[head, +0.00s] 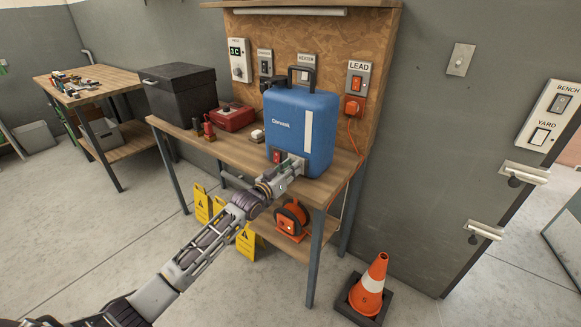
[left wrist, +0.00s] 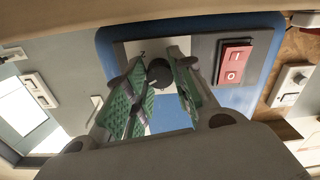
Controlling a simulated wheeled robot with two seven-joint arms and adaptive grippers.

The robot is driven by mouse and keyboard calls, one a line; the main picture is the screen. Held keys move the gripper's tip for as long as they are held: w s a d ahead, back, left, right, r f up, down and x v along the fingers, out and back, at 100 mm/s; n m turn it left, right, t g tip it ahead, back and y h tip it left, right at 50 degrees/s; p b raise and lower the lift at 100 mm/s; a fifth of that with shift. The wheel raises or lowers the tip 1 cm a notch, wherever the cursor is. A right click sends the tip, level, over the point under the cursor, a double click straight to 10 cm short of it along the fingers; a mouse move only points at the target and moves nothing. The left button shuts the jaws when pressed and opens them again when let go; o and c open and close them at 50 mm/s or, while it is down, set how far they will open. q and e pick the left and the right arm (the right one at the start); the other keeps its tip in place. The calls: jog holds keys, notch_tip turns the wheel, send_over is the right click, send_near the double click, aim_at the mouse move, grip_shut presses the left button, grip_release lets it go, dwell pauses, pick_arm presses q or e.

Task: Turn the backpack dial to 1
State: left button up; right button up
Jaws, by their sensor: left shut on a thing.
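The blue backpack (head: 303,120) stands upright on the workbench, with a black handle on top and a pale strip on its front. Low on its front is a plate with a red rocker switch (head: 277,157). My left gripper (head: 293,166) reaches the plate just right of that switch. In the left wrist view the dark round dial (left wrist: 159,73) sits between the green-padded fingers (left wrist: 163,92), which are shut on it. A small mark shows beside the dial, too unclear to read surely. The fingers hide part of the dial's scale. My right gripper is not in view.
The workbench (head: 225,150) also holds a black box (head: 180,92) and a red case (head: 232,117). An orange reel (head: 292,217) is on the shelf below. A traffic cone (head: 369,286) stands at right. Floor at front left is clear.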

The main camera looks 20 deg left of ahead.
pick_arm(q)
jog(key=shift+f+m+p, duration=0.15)
jog(key=shift+m+p, duration=0.15)
jog(key=shift+m, duration=0.3)
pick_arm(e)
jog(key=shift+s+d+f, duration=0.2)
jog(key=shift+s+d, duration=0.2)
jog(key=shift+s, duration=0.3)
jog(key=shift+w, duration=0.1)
pick_arm(q)
jog(key=o, duration=1)
jog(key=shift+o, duration=0.2)
jog(key=shift+v, duration=1)
jog(key=v, duration=1)
